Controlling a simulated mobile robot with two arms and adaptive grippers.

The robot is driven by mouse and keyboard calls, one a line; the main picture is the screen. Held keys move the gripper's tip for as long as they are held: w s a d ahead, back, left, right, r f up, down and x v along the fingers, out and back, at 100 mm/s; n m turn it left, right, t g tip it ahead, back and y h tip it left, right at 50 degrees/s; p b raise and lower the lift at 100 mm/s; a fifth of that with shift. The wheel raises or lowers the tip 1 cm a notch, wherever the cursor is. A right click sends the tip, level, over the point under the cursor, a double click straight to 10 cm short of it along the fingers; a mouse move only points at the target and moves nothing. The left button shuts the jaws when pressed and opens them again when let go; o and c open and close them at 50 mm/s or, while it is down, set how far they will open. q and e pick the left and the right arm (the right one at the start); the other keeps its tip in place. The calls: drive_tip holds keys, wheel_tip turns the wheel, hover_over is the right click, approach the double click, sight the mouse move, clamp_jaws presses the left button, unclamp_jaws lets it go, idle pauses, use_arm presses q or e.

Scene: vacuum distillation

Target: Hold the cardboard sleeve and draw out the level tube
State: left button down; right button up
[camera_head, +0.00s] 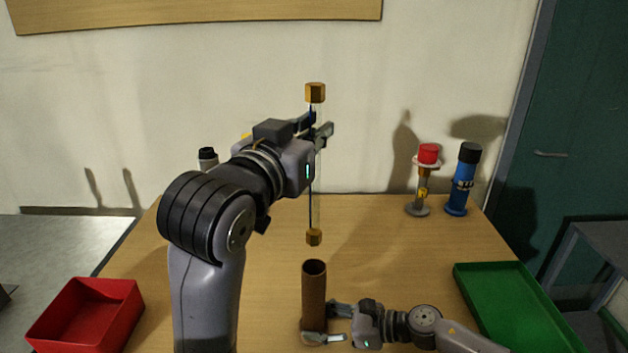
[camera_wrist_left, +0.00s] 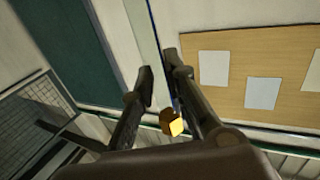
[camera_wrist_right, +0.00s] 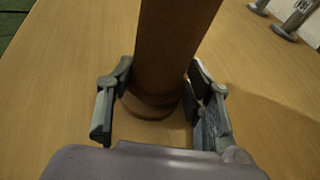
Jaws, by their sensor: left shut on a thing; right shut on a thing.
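The level tube (camera_head: 316,190) is a thin clear upright tube with a blue strip and a brass block at each end. My left gripper (camera_head: 322,130) is shut on its upper part, and the tube also shows between the fingers in the left wrist view (camera_wrist_left: 157,45). The lower brass block hangs a little above the open top of the cardboard sleeve, apart from it. The brown cardboard sleeve (camera_head: 314,297) stands upright on the table. My right gripper (camera_head: 327,322) is shut on the sleeve near its base, which also shows in the right wrist view (camera_wrist_right: 165,50).
A red bin (camera_head: 90,310) is at the front left of the table (camera_head: 250,225) and a green tray (camera_head: 510,300) at the front right. A red-topped stand (camera_head: 424,180) and a blue bottle (camera_head: 463,180) stand at the back right. A black-capped object (camera_head: 207,157) is partly hidden behind my left arm.

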sight(310, 102)
use_arm(q)
drive_tip(key=shift+r, duration=2.35)
use_arm(e)
drive_tip(key=shift+f, duration=0.2)
drive_tip(key=o, duration=1.3)
drive_tip(key=shift+r, duration=0.15)
drive_tip(key=shift+o, duration=0.2)
drive_tip(key=v, duration=1.2)
